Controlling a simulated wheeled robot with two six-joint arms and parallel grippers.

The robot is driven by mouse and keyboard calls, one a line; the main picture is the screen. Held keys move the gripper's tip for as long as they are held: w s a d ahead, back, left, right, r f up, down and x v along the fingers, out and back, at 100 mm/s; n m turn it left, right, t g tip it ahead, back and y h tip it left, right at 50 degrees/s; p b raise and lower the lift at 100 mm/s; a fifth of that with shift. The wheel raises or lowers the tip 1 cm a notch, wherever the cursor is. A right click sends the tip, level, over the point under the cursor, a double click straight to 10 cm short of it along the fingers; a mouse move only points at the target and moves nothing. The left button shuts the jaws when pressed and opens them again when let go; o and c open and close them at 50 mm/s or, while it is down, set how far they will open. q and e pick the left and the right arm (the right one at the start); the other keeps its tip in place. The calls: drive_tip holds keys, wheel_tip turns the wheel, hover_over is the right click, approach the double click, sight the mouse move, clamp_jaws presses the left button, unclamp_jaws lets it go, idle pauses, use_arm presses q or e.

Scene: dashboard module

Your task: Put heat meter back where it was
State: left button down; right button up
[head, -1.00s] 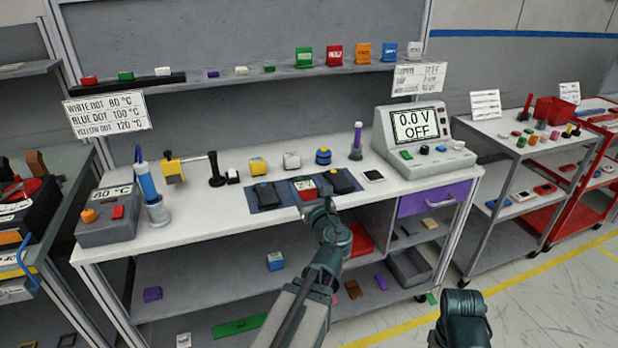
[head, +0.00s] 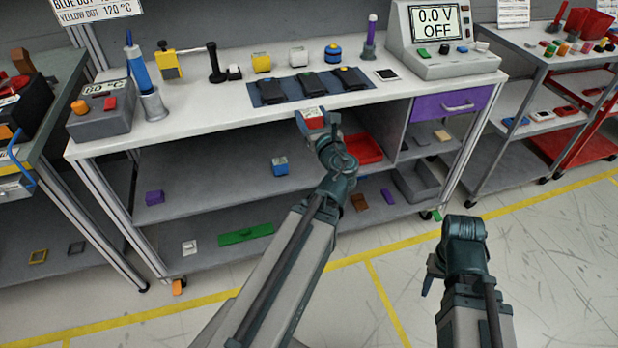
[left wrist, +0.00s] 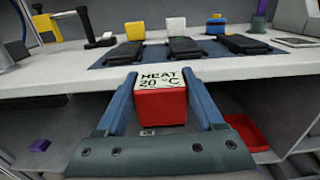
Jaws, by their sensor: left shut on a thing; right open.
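The heat meter (left wrist: 160,97) is a red block with a pale top reading "HEAT 20 °C" in the left wrist view. It also shows in the head view (head: 314,121). My left gripper (head: 315,118) is shut on it and holds it just in front of the workbench's front edge. In the left wrist view its blue fingers (left wrist: 160,92) stand on both sides of the meter. My right gripper (head: 432,270) is low at the right, over the floor and away from the bench; its fingers are partly hidden.
A dark blue mat (head: 263,101) with several black modules lies on the bench top (head: 200,120). Behind it stand a yellow block (head: 262,62), a white block (head: 298,56) and a blue round item (head: 333,53). A red tray (head: 364,149) sits on the shelf below.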

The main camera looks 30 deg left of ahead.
use_arm(q)
wheel_tip(320, 180, down, 24)
drive_tip(key=b, duration=2.1)
drive_tip(key=shift+s+r+b, duration=0.15)
drive_tip(key=shift+r+b, duration=0.05)
drive_tip(key=shift+b, duration=0.1)
